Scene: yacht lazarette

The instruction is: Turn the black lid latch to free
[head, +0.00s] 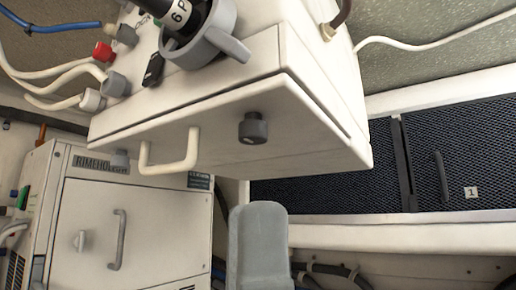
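A dark grey to black round knob (253,128) sits on the sloping front panel (215,115) of a white box, right of a white bar handle (170,152). A small black tab (153,69) stands on the upper face of the same box, near its front edge. I cannot tell for sure which of the two is the lid latch; the knob is the one on the panel. A pale mark shows on the knob's lower face, but its setting is too small to read. The panel looks closed. My gripper's fingers do not show, and nothing is seen touching either part.
A grey rounded block (258,245) rises at bottom centre, perhaps part of my arm. A black plug (183,18) in a grey levered collar (208,40) and several cables crowd the box top. A white cabinet (135,215) stands lower left; dark mesh doors (460,160) are at right.

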